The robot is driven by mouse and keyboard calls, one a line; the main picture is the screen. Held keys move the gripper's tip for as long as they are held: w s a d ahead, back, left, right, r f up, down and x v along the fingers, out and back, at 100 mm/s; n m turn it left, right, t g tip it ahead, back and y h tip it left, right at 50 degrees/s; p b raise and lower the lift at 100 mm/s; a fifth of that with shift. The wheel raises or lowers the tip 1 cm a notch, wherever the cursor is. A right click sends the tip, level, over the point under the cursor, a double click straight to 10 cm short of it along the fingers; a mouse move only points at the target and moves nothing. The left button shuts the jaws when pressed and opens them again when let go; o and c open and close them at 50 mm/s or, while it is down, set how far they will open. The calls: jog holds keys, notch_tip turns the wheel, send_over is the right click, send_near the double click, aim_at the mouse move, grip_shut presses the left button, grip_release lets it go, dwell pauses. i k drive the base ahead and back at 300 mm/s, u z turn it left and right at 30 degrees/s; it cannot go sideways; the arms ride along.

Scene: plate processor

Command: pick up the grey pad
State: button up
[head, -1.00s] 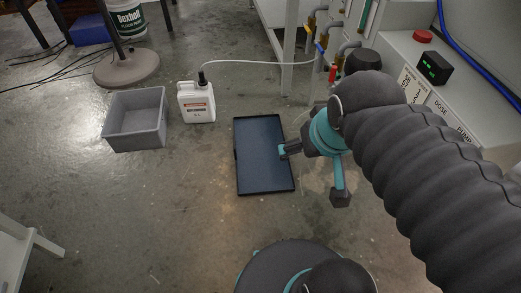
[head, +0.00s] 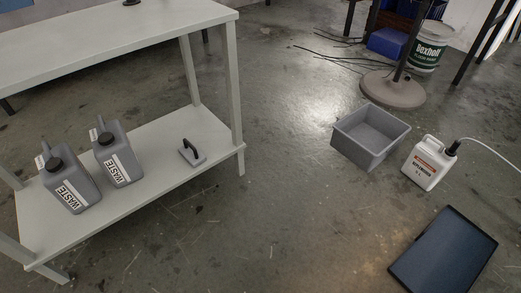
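A small light grey pad with a black handle (head: 192,153) lies on the lower shelf of a pale table, near the shelf's right end, in the head view. It lies with the handle up, and nothing touches it. My gripper is not in the head view now, so its state is hidden.
Two grey waste jugs (head: 117,163) stand on the shelf (head: 150,182) left of the pad. Table legs (head: 232,100) flank the shelf. On the floor at right are a grey bin (head: 372,138), a white bottle (head: 427,166) with a hose and a dark tray (head: 445,252). Middle floor is clear.

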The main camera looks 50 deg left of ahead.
aim_at(189, 151)
jog(key=k, duration=0.45)
jog(key=u, duration=0.35)
jog(key=i, duration=0.35)
jog(key=u, duration=3.6)
jog(key=i, duration=1.85)
jog(key=z, duration=1.7)
